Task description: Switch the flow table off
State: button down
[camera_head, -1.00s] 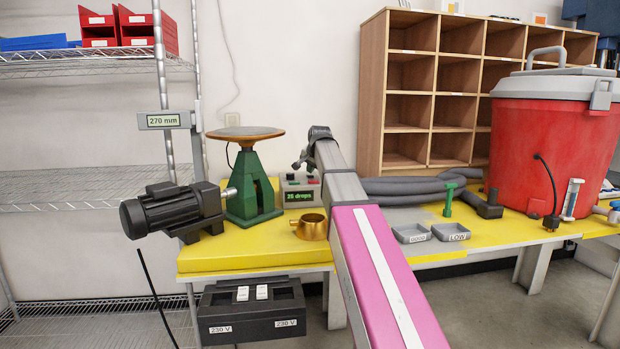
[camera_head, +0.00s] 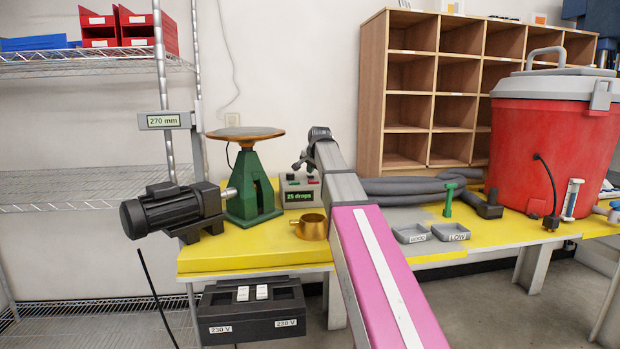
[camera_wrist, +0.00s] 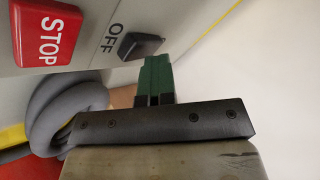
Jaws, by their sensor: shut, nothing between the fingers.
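The flow table (camera_head: 252,190) is a green stand with a round brown top, on the yellow bench top. A black motor (camera_head: 170,212) is at its left. Its control box (camera_head: 298,195) stands behind at the right and reads "25 drops". In the wrist view, a red STOP button (camera_wrist: 46,34) and a black button (camera_wrist: 140,46) beside the word OFF are on a pale panel. My gripper (camera_wrist: 155,62) has green fingers, shut and empty, with the tips at the black button's edge. I cannot tell whether they touch it. In the head view, the fingers cannot be made out.
A brass ring mould (camera_head: 312,227) stands in front of the control box. A black 230 V box (camera_head: 250,312) with two white switches hangs below the bench edge. Grey hoses (camera_head: 405,187), small grey trays (camera_head: 411,234) and a red cooler (camera_head: 552,150) are at the right.

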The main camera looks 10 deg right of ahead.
jog(key=shift+s+f+g, duration=0.3)
jog(key=shift+s+f, duration=0.1)
jog(key=shift+f, duration=0.2)
jog(key=shift+w+a+r, duration=0.1)
jog(key=shift+r, duration=0.2)
jog(key=shift+w+r, duration=0.3)
jog(key=shift+r, duration=0.2)
jog(key=shift+w+r, duration=0.2)
jog(key=shift+r, duration=0.9)
jog(key=shift+w+r, duration=0.15)
jog(key=shift+r, duration=0.9)
